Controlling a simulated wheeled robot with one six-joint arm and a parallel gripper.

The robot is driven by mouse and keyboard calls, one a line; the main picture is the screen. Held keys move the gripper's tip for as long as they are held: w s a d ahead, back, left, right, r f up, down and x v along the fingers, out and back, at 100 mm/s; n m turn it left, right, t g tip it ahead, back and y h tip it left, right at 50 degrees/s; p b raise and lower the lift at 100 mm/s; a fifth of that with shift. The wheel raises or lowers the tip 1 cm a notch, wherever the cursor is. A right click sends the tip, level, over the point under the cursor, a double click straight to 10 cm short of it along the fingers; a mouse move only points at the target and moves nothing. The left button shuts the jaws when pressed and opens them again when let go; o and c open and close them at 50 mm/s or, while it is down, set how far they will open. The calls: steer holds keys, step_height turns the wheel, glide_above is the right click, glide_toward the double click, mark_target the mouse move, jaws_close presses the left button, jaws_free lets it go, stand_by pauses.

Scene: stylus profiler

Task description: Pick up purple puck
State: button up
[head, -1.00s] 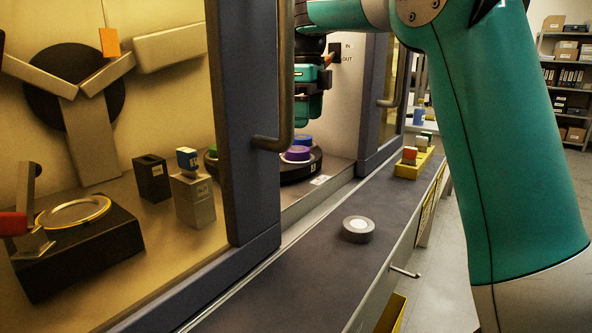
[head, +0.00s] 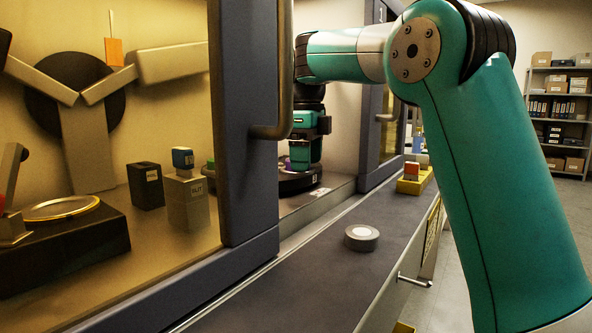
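My gripper (head: 304,152) points down inside the middle bay, low over the dark round carousel (head: 296,183). Its fingers reach down to the carousel's top, where the pucks sit. Only a small sliver of the purple puck (head: 289,164) shows at the left edge of the gripper. The rest of it is hidden behind the gripper and the door frame. I cannot tell whether the fingers are open or closed on it.
The blue-grey door frame with its handle (head: 284,95) stands just left of my gripper. A grey round disc (head: 361,238) lies on the dark ledge. A yellow tray (head: 414,184) with small blocks is farther along. Behind the left glass stand labelled blocks (head: 191,203).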

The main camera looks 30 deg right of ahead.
steer(key=c, duration=0.7)
steer(key=shift+o, duration=0.2)
steer(key=shift+r, duration=0.1)
step_height(320, 180, up, 10)
steer(key=p, duration=1)
steer(key=shift+a, duration=0.1)
steer(key=o, duration=0.3)
steer(key=c, duration=0.7)
